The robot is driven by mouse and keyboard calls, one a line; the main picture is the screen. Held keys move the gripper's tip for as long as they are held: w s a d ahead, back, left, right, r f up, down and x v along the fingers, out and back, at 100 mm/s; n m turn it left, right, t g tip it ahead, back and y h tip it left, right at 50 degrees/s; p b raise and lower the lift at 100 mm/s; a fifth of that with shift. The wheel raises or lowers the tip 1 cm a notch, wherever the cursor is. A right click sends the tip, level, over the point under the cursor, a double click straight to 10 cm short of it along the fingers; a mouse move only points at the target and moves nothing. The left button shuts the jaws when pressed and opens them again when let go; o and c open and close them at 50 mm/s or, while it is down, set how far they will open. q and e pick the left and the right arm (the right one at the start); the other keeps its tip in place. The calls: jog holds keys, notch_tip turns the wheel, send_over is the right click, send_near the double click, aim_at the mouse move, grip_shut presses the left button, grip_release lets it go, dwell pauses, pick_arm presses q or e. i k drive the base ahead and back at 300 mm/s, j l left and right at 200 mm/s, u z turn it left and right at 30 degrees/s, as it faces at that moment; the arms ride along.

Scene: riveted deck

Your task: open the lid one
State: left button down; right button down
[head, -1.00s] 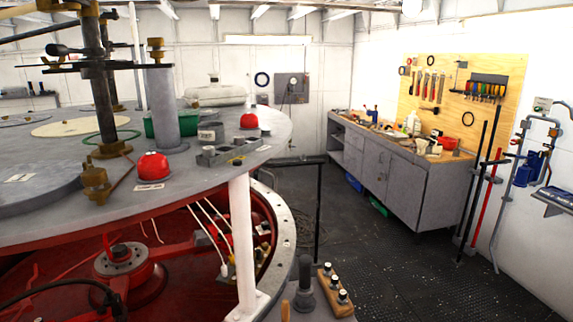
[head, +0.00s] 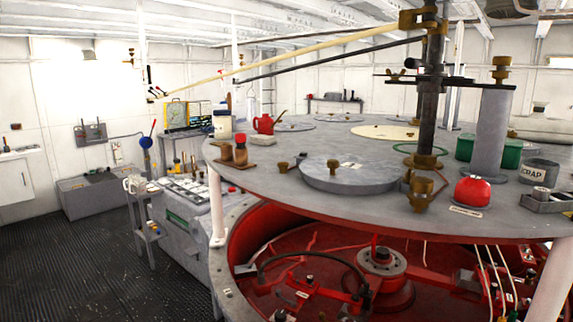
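A large round grey lid (head: 375,178) lies flat on the round grey deck top (head: 280,150), near its front edge. It has a small brass knob (head: 333,165) and a small white label whose text is too small to read. Other flat round covers lie farther back: a cream one (head: 384,132) and grey ones, such as the one at the back left (head: 294,127). I cannot tell from any marking which is lid one. Neither of my grippers is in view.
Brass fittings (head: 420,193) and a red dome (head: 473,191) stand right of the lid. A dark column (head: 431,90) rises behind it. A red can (head: 265,124) and bottle (head: 240,148) stand left. Red machinery (head: 381,262) fills the space below. The floor (head: 75,255) at left is clear.

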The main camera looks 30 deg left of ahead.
aim_at(353, 170)
jog(key=u, duration=0.65)
jog(key=l+u, duration=0.3)
jog(key=l, duration=0.1)
